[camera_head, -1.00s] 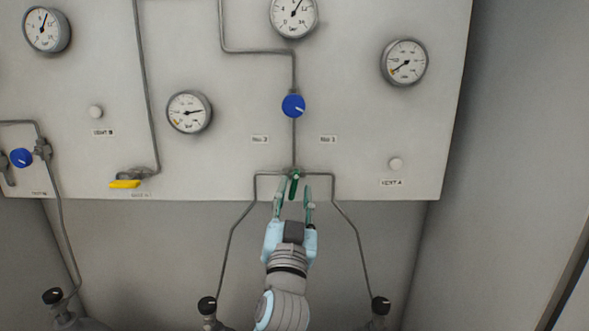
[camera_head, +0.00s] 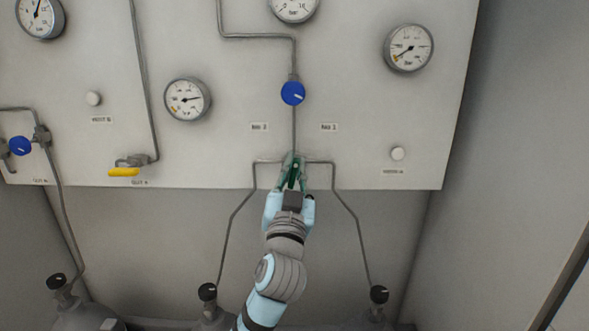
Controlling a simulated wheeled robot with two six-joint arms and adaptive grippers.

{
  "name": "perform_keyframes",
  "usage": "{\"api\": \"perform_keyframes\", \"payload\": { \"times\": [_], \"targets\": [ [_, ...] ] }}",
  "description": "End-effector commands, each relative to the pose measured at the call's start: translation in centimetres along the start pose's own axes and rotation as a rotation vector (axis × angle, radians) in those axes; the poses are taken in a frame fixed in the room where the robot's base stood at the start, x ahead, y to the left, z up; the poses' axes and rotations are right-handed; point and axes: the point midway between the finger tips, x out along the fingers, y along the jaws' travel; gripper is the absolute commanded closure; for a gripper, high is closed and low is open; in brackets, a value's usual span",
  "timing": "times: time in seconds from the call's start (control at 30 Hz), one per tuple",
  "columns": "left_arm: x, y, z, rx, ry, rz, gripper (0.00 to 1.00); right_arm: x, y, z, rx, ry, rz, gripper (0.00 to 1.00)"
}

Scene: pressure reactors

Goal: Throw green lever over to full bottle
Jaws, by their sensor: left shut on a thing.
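The green lever (camera_head: 293,174) sits at the pipe junction low on the middle of the panel, below the labels No. 2 (camera_head: 259,127) and No. 1 (camera_head: 329,127). My left gripper (camera_head: 293,168) is shut on it, with a finger on either side, and hides much of it. Pipes run from the junction down to a left bottle (camera_head: 212,317) and a right bottle (camera_head: 377,317), both with black knobs. The gauge at the upper right (camera_head: 408,48) has its needle toward the lower left. My right gripper is not in view.
The panel (camera_head: 220,150) carries a blue knob (camera_head: 293,93) above the lever, a yellow lever (camera_head: 124,172) and another gauge (camera_head: 187,99) at left, and a white button (camera_head: 397,153) at right. A grey wall (camera_head: 510,170) stands on the right.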

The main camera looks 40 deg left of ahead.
Motion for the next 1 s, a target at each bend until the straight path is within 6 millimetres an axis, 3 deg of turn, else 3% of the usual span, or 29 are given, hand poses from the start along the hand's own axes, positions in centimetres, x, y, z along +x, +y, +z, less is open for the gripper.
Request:
{"api": "perform_keyframes", "payload": {
  "times": [0.37,1.0],
  "targets": [
    [-0.1,0.0,0.3,-0.113,0.002,-0.047,1.00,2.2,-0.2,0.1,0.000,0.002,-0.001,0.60],
    [-0.3,-0.5,0.6,-0.632,0.002,-0.260,1.00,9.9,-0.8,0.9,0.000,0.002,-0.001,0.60]
  ]
}}
